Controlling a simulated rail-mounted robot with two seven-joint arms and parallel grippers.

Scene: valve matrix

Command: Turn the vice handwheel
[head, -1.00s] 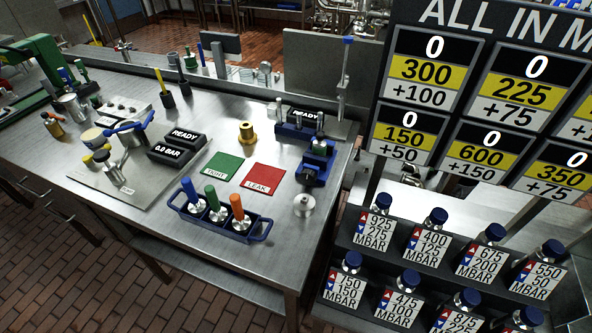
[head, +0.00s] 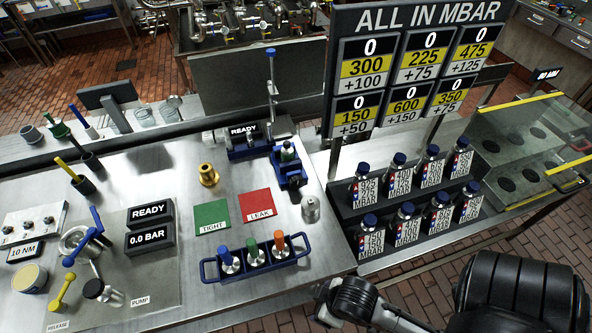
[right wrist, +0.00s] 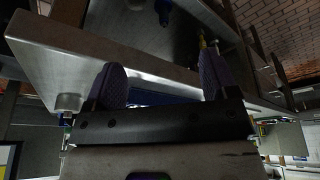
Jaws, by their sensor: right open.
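The blue vice (head: 289,168) stands on the steel bench in the head view, with a small green-topped part in it. A silver round knob-like piece (head: 311,208) is just in front of the vice; I cannot tell whether it is the handwheel. My right gripper (right wrist: 162,84) is open in the right wrist view, its two dark fingers spread apart. A blue surface shows partly between and behind the fingers, too hidden to identify. In the head view, part of my right arm shows at the lower right, apart from the vice. My left gripper is not in view.
A blue rack (head: 255,258) with several coloured-handled tools lies at the bench front. Green (head: 211,214) and red (head: 262,205) mats and a brass fitting (head: 208,175) are left of the vice. A bottle shelf (head: 349,214) and sign (head: 413,18) stand right.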

